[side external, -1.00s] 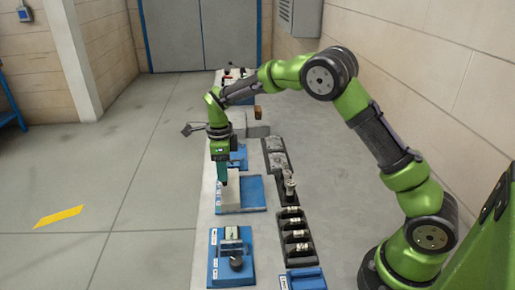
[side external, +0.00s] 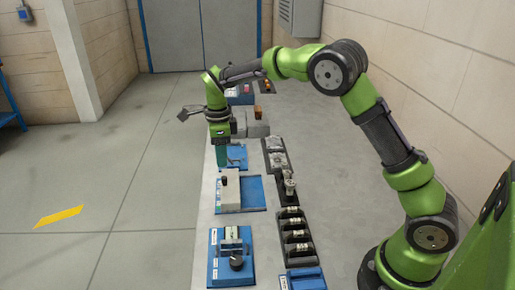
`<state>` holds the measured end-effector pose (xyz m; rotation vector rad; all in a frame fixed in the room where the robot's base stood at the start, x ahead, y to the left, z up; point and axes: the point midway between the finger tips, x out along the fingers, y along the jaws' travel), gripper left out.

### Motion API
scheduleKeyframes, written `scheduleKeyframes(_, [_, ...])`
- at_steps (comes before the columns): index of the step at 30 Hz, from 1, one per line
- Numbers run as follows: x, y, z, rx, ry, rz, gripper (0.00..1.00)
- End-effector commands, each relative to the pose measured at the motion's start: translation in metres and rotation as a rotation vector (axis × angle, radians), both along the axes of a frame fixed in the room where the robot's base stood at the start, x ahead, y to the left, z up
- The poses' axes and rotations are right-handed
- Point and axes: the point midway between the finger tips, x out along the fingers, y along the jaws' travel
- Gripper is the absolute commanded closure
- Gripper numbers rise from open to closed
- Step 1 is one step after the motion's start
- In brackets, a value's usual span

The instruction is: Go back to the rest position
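My gripper (side external: 222,158) hangs downward at the end of the green arm, above the left edge of the long bench. Its teal fingers are in front of a small blue fixture (side external: 238,155). It is higher than, and beyond, a white block (side external: 229,196) with a dark knob on a blue base. The fingers are too small in view to tell whether they are open or shut. I see nothing clearly held between them.
The bench (side external: 332,190) has free room on its right side. A blue fixture (side external: 218,272) with a black knob stands at the front. A dark rack (side external: 296,244) holds several pieces. Grey blocks (side external: 257,130) stand farther back. A wall runs along the right.

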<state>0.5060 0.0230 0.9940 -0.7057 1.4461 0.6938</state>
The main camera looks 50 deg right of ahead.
Motion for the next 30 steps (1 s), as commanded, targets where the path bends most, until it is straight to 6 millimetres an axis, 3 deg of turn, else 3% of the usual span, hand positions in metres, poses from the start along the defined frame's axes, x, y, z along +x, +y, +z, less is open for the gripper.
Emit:
scheduleKeyframes(3, [-0.010, 0.000, -0.013, 0.003, 0.014, 0.215, 0.62])
scheduleKeyframes(5, [-0.019, 0.001, -0.011, 0.014, 0.004, 0.356, 0.62])
scheduleKeyframes(11, [-0.068, 0.004, 0.027, 0.036, -0.110, 0.870, 0.62])
scheduleKeyframes(18, [-0.147, 0.010, 0.076, -0.061, -0.308, 1.423, 0.62])
scheduleKeyframes(24, [-0.212, 0.012, 0.097, -0.233, -0.442, 1.739, 0.62])
scheduleKeyframes(30, [-0.258, 0.013, 0.104, -0.392, -0.526, 1.840, 0.62])
